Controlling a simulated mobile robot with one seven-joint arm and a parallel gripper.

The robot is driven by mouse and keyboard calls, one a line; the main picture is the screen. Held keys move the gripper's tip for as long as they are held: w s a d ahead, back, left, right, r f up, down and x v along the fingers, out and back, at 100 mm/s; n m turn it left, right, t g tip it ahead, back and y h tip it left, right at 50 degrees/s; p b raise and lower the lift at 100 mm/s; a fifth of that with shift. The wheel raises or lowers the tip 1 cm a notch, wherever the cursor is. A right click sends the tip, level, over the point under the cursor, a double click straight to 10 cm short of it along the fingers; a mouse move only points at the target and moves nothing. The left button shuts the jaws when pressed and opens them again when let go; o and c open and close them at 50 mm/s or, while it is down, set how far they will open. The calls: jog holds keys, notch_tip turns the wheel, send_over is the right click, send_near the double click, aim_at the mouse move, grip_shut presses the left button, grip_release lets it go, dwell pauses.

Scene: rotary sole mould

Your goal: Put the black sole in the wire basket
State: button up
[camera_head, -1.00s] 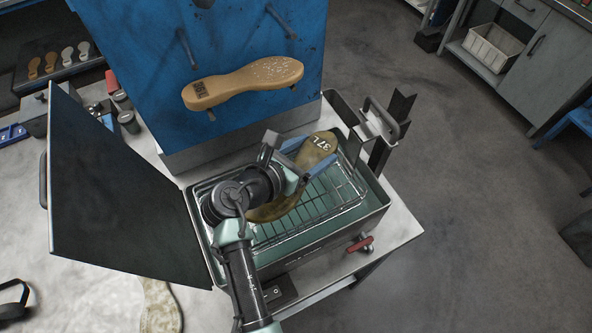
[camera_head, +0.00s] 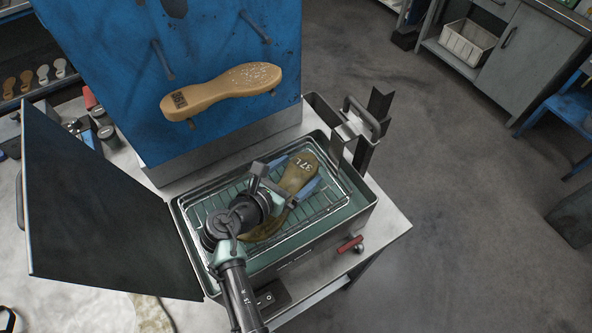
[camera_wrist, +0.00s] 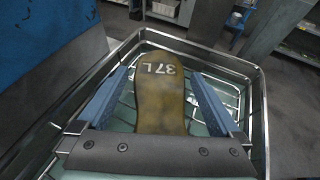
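No black sole shows. An olive-brown sole marked 37L (camera_head: 299,171) lies tilted across the wire basket (camera_head: 335,208); the sole also shows in the wrist view (camera_wrist: 160,95). My gripper (camera_head: 294,172) is over the basket, its blue fingers on either side of the sole. In the wrist view my gripper (camera_wrist: 160,78) shows narrow gaps between both fingers and the sole, so it looks open. I cannot tell exactly how the sole rests on the wires.
The basket sits in an open metal tank (camera_head: 300,255) with its dark lid (camera_head: 95,215) raised at left. A blue panel (camera_head: 120,60) behind holds a tan sole (camera_head: 222,90) on pegs. A metal bracket with a handle (camera_head: 362,125) stands at the tank's back right corner.

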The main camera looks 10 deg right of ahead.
jog(key=v, duration=0.7)
jog(key=shift+s+a, duration=0.15)
jog(key=shift+a, duration=0.05)
jog(key=w+a+r+m+t+y, duration=0.1)
jog(key=w+r+m+t+y, duration=0.3)
jog(key=r, duration=0.6)
jog(key=w+a+r+m+t, duration=0.1)
jog(key=w+r+m+t, duration=0.1)
jog(key=r+m, duration=0.65)
jog(key=w+a+r+m+t+y, duration=0.1)
jog(key=w+r+m+t+y, duration=0.15)
jog(key=r, duration=1.05)
jog(key=s+r+m+t+y, duration=0.2)
jog(key=s+r+m+t, duration=0.3)
jog(key=r, duration=0.8)
jog(key=s+r+m+t+y, duration=0.1)
jog(key=s+r+m+t, duration=0.4)
jog(key=s+r, duration=0.6)
notch_tip(320, 180, up, 4)
jog(key=shift+s+a+f+m+y, duration=0.25)
jog(key=shift+s+a+m+y, duration=0.1)
jog(key=shift+a+m, duration=0.15)
jog(key=shift+w, duration=0.1)
